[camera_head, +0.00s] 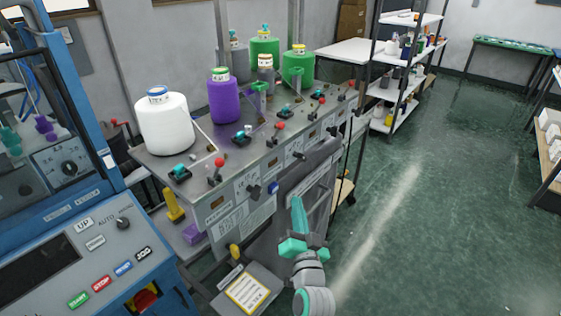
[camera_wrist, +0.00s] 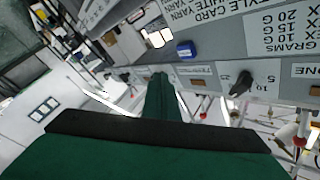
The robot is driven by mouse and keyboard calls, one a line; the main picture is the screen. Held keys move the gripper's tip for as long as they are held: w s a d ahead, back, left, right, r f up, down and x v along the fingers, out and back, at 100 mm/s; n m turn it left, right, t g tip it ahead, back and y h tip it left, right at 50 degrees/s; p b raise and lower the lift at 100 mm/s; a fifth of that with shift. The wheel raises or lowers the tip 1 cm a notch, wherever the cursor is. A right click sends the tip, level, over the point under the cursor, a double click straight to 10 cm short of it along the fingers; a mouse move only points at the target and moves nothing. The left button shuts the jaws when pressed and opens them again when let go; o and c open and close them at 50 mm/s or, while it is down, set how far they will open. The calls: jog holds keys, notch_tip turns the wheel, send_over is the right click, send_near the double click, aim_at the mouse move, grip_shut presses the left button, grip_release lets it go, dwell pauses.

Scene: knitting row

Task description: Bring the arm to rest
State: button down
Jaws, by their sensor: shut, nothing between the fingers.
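My gripper (camera_head: 298,212) is at the lower middle of the head view, its teal fingers together and pointing up. It is shut and empty, in front of the right part of the knitting bench front. In the wrist view the gripper (camera_wrist: 160,80) shows as a dark green shape reaching up toward the grey labelled panel (camera_wrist: 250,55). I cannot tell from these views whether the fingers touch the panel.
A blue control cabinet (camera_head: 60,220) stands at the left. A shelf rack (camera_head: 385,120) stands behind. The green floor (camera_head: 430,220) at right is clear.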

jog(key=shift+f, duration=0.1)
jog(key=s+f+n+g+h, duration=0.1)
jog(key=s+f+g+h, duration=0.15)
jog(key=s+f, duration=1.55)
jog(key=s+a+n+g, duration=0.1)
jog(key=s+n, duration=0.3)
jog(key=s, duration=2.3)
jog(key=shift+a+r+n, duration=0.15)
jog(key=shift+a+n, duration=0.05)
jog(key=shift+n, duration=0.1)
jog(key=shift+g+h, duration=0.25)
